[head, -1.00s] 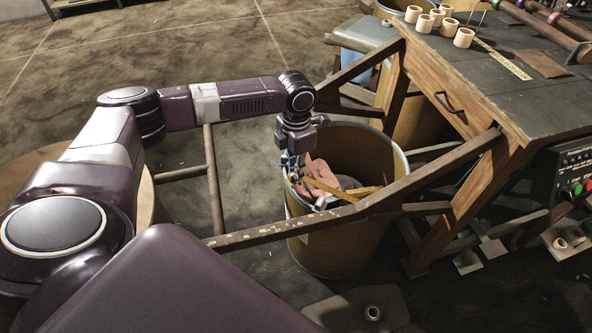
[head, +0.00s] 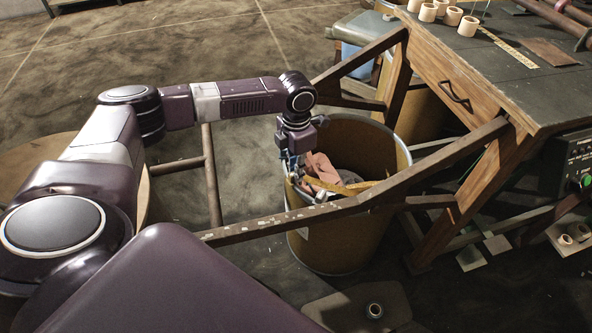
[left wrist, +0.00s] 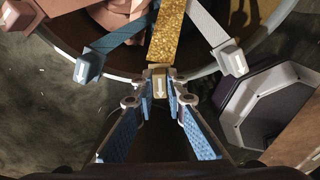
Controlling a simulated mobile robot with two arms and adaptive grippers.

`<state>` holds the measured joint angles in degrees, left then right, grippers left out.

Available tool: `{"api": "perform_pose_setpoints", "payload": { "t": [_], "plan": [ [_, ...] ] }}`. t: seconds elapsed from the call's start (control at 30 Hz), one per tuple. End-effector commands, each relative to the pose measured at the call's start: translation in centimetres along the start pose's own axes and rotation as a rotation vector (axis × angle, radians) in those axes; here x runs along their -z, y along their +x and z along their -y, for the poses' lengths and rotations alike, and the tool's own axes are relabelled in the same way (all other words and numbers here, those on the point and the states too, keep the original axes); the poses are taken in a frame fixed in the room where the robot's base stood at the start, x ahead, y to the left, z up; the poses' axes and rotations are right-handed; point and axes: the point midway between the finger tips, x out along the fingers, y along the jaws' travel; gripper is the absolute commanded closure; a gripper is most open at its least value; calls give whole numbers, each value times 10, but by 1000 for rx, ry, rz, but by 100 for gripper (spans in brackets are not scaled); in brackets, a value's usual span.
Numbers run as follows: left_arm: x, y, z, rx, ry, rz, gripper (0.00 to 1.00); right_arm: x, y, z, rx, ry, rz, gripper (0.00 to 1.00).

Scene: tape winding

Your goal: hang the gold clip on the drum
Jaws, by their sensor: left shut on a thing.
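The drum (head: 345,240) is a tall brown open barrel with a pale metal rim, standing on the floor. My left gripper (head: 290,170) points down at its left rim. In the left wrist view its blue-padded fingers (left wrist: 159,88) are shut on the gold clip (left wrist: 158,72), a small block with a white arrow. A glittery gold strip (left wrist: 167,32) runs from the clip into the drum. The clip is at the rim's near edge; I cannot tell whether it is hooked on. My right gripper is out of view.
A blue clip (left wrist: 86,68) and a grey clip (left wrist: 232,60) sit at the rim on either side, with strips running inward. A wooden rail (head: 290,212) passes in front of the drum. A workbench (head: 520,70) with several pale rolls stands to the right.

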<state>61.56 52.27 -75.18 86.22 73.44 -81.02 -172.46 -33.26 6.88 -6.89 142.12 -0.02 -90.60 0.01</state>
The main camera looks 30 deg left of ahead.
Motion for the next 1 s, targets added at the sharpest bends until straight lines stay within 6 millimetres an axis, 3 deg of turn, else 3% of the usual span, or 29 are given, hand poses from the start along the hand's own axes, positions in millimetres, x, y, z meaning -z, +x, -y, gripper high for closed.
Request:
{"api": "perform_pose_setpoints", "payload": {
  "t": [0.03,0.07,0.23,0.5,0.63,1.0],
  "plan": [
    [1,2,1,1,1,-3,100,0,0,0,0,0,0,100],
    [1,2,1,1,1,-3,86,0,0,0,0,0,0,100],
    [1,2,1,1,1,-3,68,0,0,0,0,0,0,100],
    [1,1,0,1,0,-2,68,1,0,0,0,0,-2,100],
    [0,-9,0,0,0,1,68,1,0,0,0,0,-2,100],
    [0,-84,0,0,1,1,68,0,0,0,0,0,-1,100]
  ]
}}
